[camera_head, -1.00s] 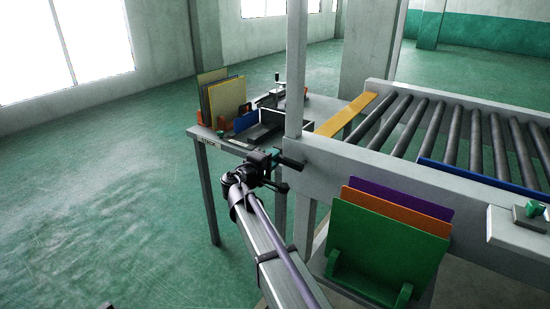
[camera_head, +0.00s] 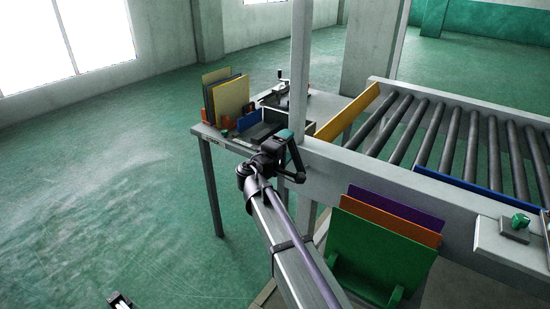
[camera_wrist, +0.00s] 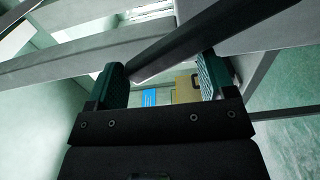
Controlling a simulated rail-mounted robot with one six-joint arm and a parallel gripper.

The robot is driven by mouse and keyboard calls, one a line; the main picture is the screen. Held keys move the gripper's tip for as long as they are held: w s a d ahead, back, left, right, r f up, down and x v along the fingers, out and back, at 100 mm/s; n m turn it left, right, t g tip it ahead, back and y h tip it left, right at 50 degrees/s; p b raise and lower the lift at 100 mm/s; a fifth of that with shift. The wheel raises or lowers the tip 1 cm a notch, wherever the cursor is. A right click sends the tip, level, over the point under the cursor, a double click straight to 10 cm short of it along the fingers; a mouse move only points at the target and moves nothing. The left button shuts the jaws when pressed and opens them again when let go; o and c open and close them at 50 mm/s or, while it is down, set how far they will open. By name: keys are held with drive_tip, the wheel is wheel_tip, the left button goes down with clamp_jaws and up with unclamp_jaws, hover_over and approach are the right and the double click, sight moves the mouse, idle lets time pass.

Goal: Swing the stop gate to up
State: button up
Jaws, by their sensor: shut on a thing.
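The stop gate (camera_head: 347,112) is a yellow plate across the near left end of the roller conveyor in the head view. It stands tilted up on edge, showing its broad face; I cannot tell whether it is fully up. A black lever (camera_head: 297,160) sits at the outer side of the conveyor's end. The gate is not clear in the wrist view.
A grey side rail (camera_head: 400,180) runs beside the rollers. A side table (camera_head: 215,141) with upright panels (camera_head: 232,98) stands behind my gripper. A green panel (camera_head: 375,255) with orange and purple ones stands below the rail. Open floor lies left.

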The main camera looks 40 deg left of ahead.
sight(295, 153)
drive_tip(key=d, duration=0.3)
drive_tip(key=shift+d+r+h, duration=0.3)
drive_tip(key=shift+d, duration=0.1)
drive_tip(key=o, duration=0.4)
drive_tip(key=shift+a+f, duration=0.1)
drive_tip(key=shift+f, duration=0.05)
drive_tip(key=shift+c, duration=1.3)
drive_tip(key=shift+s+d+f, duration=0.15)
drive_tip(key=shift+s+d, duration=0.1)
drive_tip(key=shift+s, duration=0.3)
drive_tip(key=s, duration=0.5)
drive_tip(key=shift+d, duration=0.15)
drive_tip(key=shift+c, duration=0.9)
drive_tip(key=shift+s+a+r, duration=0.25)
drive_tip(key=shift+a, duration=0.1)
